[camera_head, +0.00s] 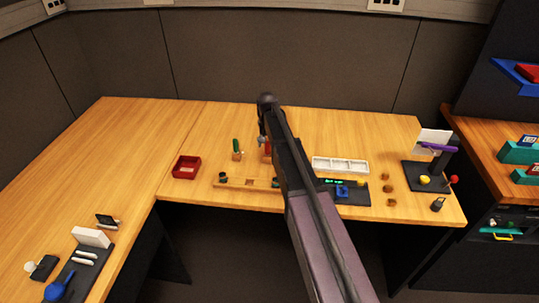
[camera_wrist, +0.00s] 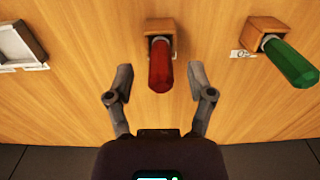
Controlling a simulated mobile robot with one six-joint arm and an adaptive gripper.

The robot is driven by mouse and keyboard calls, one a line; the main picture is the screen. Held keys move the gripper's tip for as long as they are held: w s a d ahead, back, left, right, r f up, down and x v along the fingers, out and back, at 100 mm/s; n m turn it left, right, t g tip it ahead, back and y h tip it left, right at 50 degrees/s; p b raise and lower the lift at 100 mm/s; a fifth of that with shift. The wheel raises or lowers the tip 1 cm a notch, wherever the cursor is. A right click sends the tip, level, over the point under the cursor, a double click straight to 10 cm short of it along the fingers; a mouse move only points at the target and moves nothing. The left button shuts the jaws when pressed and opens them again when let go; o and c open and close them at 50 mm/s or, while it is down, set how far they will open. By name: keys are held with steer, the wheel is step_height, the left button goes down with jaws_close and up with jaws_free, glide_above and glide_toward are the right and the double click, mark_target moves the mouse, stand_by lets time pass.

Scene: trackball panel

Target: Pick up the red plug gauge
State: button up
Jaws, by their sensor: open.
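The red plug gauge (camera_wrist: 160,70) shows in the wrist view, standing in a small wooden block (camera_wrist: 160,28) on the desk. My gripper (camera_wrist: 158,75) is open, with one finger on each side of the red gauge and a gap on both sides; I see no contact. In the head view only a bit of red (camera_head: 267,148) shows beside my arm, which hides most of the gauge and block. My gripper also shows in the head view (camera_head: 262,136), near that red bit.
A green gauge (camera_wrist: 290,62) stands in its own wooden block to the right in the wrist view; it also shows in the head view (camera_head: 236,146). A red tray (camera_head: 186,167) and a white compartment tray (camera_head: 340,165) are on the desk.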

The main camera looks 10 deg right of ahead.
steer(key=shift+f+b, duration=0.65)
steer(key=shift+f, duration=0.35)
jaws_close()
